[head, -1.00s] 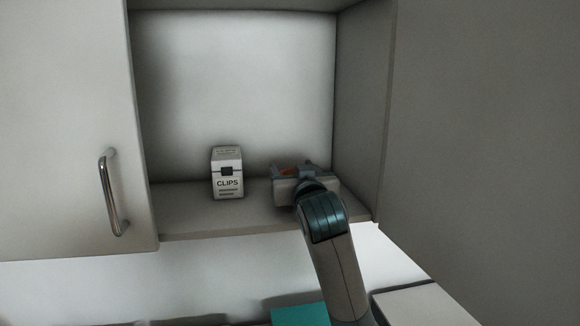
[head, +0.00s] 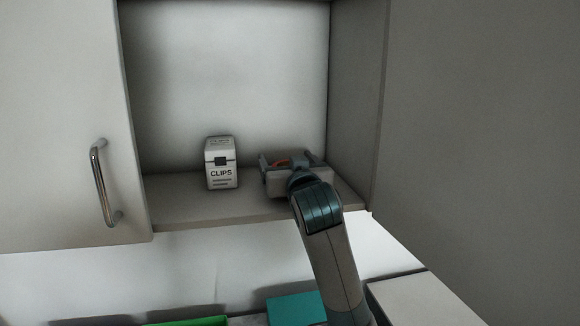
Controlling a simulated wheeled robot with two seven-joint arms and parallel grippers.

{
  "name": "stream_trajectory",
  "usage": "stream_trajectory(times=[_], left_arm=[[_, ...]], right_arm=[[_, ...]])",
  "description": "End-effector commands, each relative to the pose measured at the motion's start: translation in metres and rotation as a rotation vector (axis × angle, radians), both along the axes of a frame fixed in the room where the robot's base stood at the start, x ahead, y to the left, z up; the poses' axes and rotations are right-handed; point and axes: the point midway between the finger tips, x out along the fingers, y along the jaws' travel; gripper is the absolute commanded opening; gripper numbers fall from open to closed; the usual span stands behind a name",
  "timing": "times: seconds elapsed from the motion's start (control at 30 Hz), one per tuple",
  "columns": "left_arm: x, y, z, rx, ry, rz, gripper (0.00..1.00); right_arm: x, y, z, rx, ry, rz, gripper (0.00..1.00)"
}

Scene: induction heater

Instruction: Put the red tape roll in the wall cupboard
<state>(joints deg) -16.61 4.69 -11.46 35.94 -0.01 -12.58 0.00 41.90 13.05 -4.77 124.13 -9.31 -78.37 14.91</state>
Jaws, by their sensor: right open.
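The wall cupboard (head: 185,211) is open, and its inside and shelf show in the head view. My right gripper (head: 288,161) is inside it, over the right part of the shelf, with its jaws open. I cannot tell whether the roll touches the fingers. My left gripper is not in view.
A white clips box (head: 221,164) stands on the shelf left of my right gripper. Teal (head: 296,308) and green (head: 190,322) objects lie below.

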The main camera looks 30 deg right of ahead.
Motion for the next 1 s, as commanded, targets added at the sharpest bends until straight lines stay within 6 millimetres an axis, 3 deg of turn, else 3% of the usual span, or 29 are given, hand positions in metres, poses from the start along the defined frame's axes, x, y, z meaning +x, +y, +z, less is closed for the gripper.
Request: stream_trajectory(times=[0.27, 0.73, 1.0], left_arm=[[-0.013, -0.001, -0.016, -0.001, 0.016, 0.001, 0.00], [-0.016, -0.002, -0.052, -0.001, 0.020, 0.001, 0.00], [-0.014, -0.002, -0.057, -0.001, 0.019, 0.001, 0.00]], right_arm=[[-0.021, 0.006, -0.001, 0.000, -0.004, 0.001, 0.79], [-0.098, 0.026, 0.000, 0.002, -0.006, 0.001, 0.79], [-0.116, 0.030, 0.002, 0.000, -0.002, 0.000, 0.79]])
